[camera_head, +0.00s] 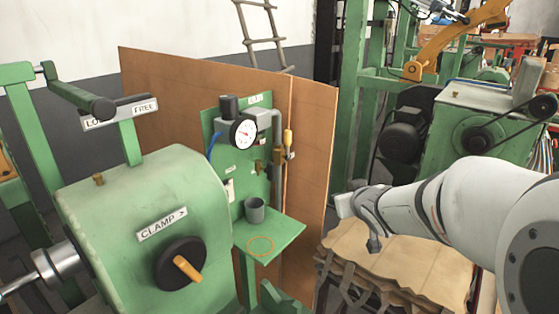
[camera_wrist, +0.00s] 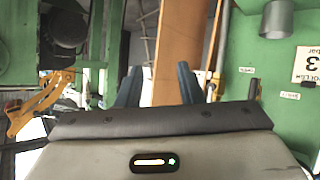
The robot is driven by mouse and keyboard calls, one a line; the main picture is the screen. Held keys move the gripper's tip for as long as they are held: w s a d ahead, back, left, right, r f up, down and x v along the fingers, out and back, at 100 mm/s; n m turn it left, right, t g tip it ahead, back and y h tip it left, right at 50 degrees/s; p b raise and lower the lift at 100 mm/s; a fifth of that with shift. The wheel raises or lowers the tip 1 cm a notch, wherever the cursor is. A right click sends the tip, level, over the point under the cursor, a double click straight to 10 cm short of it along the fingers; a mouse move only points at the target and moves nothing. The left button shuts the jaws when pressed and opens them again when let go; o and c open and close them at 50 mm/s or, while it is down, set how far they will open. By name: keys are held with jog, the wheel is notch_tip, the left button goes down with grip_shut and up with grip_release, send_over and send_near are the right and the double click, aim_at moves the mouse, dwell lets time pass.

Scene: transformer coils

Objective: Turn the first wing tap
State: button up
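The green panel (camera_head: 210,120) stands left of centre in the head view, with a round white gauge (camera_head: 243,133) on it. A yellow-handled fitting (camera_head: 288,137) sits on the grey pipe at its right, and a small brass fitting (camera_head: 259,166) is lower down. I cannot tell which of these is the first wing tap. The panel's green surface also shows at the right of the wrist view (camera_wrist: 240,48). My gripper (camera_wrist: 158,76) is open and empty in the wrist view, its two dark fingers well apart. In the head view my arm reaches in from the right, apart from the panel.
A grey cup (camera_head: 254,211) stands on the green shelf (camera_head: 285,229) below the panel. A green machine with a clamp knob (camera_head: 180,263) stands at the left. Brown boards (camera_head: 310,150) stand behind the panel. A stack of brown sheets (camera_head: 400,262) lies below my arm.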

jog(key=w+a+r+n+t+y, duration=0.1)
jog(key=w+a+n+y, duration=0.2)
jog(key=w+a+y, duration=0.2)
jog(key=n+g+y, duration=0.2)
jog(key=n+y, duration=0.2)
jog(key=y, duration=0.4)
send_near(274, 172)
jog(key=x, duration=0.2)
jog(key=p+x, duration=0.2)
jog(key=x, duration=0.5)
jog(key=shift+w+a, duration=0.2)
jog(key=shift+w, duration=0.05)
